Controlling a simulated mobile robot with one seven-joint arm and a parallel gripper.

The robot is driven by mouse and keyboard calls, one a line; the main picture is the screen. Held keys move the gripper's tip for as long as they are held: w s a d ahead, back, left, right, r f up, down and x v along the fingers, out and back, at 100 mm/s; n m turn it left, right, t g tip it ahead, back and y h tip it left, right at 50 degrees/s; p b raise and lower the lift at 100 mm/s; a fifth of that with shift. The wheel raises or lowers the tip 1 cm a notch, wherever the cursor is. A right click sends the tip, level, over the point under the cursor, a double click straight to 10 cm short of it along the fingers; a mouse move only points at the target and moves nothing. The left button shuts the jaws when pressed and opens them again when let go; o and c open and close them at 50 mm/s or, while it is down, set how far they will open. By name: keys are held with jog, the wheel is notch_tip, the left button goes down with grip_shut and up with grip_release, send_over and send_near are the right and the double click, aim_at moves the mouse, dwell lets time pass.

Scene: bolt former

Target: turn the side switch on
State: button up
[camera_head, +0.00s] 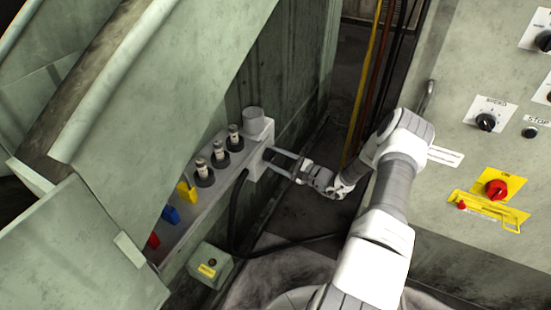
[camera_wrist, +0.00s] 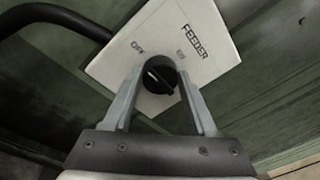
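The side switch is a black rotary knob (camera_wrist: 160,76) on a white plate marked FEEDER (camera_wrist: 205,38), seen in the wrist view. OFF is printed on the left and ON on the right above the knob. Its pale mark sits at the upper left, on the OFF side. My gripper (camera_wrist: 160,72) has one finger on each side of the knob, with the fingers spread and narrow gaps seeming to show; contact is unclear. In the head view my gripper (camera_head: 272,162) reaches the end face of the grey box (camera_head: 258,130); the knob is hidden there.
Several black-based posts (camera_head: 220,153) and yellow, blue and red parts (camera_head: 171,214) line the grey rail. A small box (camera_head: 210,264) and black cable (camera_head: 236,210) are below. A control panel (camera_head: 470,60) with a red knob (camera_head: 496,188) stands right of my arm.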

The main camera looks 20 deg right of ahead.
jog(key=c, duration=0.6)
jog(key=shift+m, duration=0.4)
jog(key=m+p, duration=0.1)
jog(key=m, duration=0.3)
jog(key=m+g+p, duration=0.1)
jog(key=m, duration=0.2)
jog(key=shift+d+r+m, duration=0.15)
jog(key=shift+r+m, duration=0.05)
jog(key=shift+m, duration=0.2)
jog(key=m, duration=0.4)
jog(key=shift+w+g+p, duration=0.1)
jog(key=shift+g+p, duration=0.2)
jog(key=m, duration=0.4)
jog(key=shift+d+y, duration=0.1)
jog(key=shift+y, duration=0.3)
jog(key=o, duration=1.3)
